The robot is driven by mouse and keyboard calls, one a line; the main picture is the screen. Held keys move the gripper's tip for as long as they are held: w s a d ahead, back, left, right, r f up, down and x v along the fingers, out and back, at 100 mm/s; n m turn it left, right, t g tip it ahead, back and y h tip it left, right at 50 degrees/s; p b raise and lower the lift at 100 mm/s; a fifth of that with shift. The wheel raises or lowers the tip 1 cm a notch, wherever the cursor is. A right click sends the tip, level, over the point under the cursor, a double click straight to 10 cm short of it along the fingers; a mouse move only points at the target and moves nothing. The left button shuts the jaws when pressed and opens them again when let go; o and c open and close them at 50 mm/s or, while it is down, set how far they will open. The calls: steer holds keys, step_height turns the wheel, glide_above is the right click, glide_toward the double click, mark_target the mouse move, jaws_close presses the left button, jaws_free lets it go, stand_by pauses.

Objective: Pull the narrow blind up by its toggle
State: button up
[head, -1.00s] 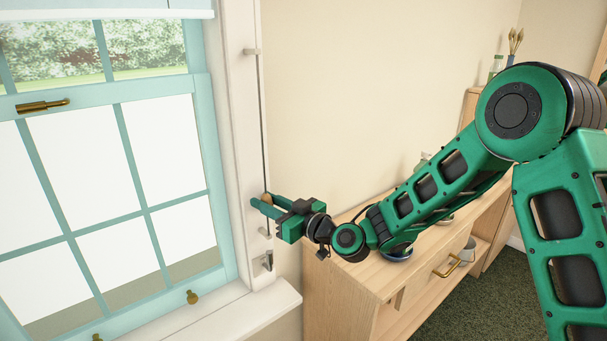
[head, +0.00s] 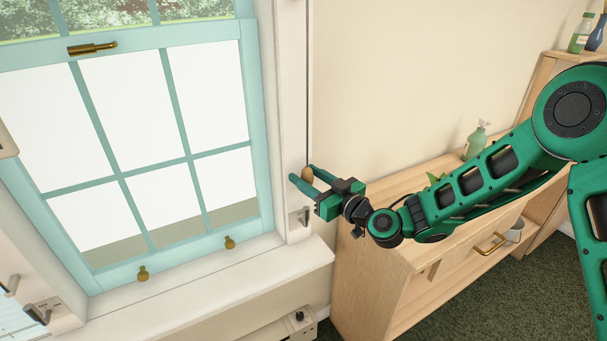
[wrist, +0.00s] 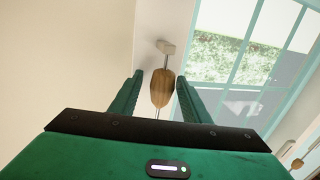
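The brown wooden toggle (head: 307,174) hangs on a thin cord (head: 307,80) that runs down the right side of the window frame. My gripper (head: 306,177) is around the toggle with one green finger on each side. In the wrist view the toggle (wrist: 162,88) sits between the two fingers (wrist: 157,86), with a visible gap on both sides, so the gripper is open. The cord passes above and below the toggle. The blind's fabric is not in view now.
A metal cleat (head: 303,216) is on the frame just below the toggle. The window sill (head: 220,279) juts out below. A wooden cabinet (head: 358,275) stands beneath my arm, with a green bottle (head: 477,140) on top. The wall (head: 400,90) behind is bare.

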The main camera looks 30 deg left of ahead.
steer(key=shift+r, duration=0.15)
steer(key=shift+s+d, duration=0.1)
steer(key=shift+d, duration=0.05)
steer(key=v, duration=1)
steer(key=shift+d, duration=0.3)
